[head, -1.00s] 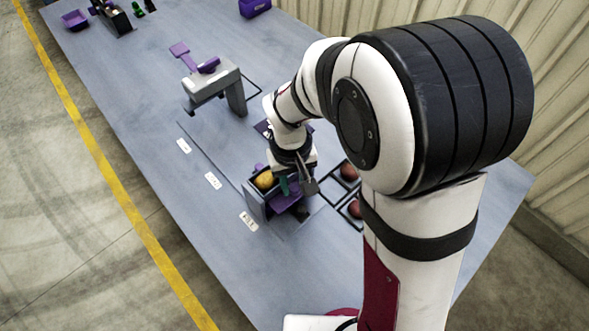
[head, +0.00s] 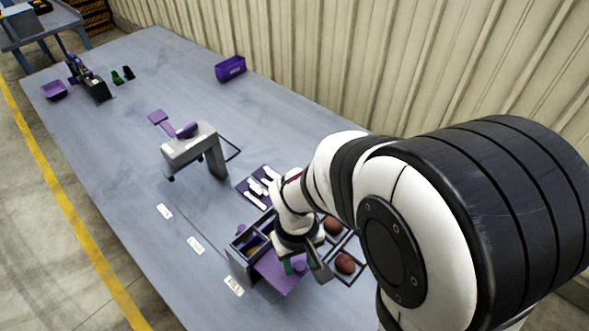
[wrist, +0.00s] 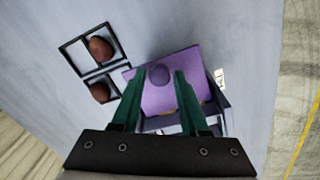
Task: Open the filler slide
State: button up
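The filler slide is a flat purple plate (head: 274,273) with a round purple knob (wrist: 158,74). It sticks out from the right side of a dark grey box (head: 240,268), whose top shows open compartments in the head view. The box is partly hidden behind the plate and fingers in the wrist view (wrist: 224,102). My gripper (wrist: 159,78) points down over the plate. Its green fingers stand apart, one on each side of the knob, with visible gaps. In the head view my gripper (head: 297,266) is right of the box; whether it touches the knob is unclear.
Two reddish potatoes (head: 345,263) (head: 332,225) lie in black-framed squares close to my gripper. A purple tray with white pieces (head: 258,187) and a grey stand (head: 190,150) are behind the box.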

aim_at(297, 267)
notch_tip(297, 267, up, 16)
jog(key=shift+a, duration=0.25)
jog(key=shift+s+f, duration=0.1)
jog(key=s+d+f+m+y, duration=0.1)
jog(key=s+d+f+m, duration=0.1)
jog(key=s+m, duration=0.2)
jog(key=s+d+f+m+y, duration=0.1)
jog(key=s+d+f+m, duration=0.1)
jog(key=s+m, duration=0.3)
jog(key=s, duration=0.4)
jog(key=shift+s+d+f, duration=0.25)
jog(key=shift+s+d, duration=0.05)
jog(key=shift+d, duration=0.05)
dwell(0.5)
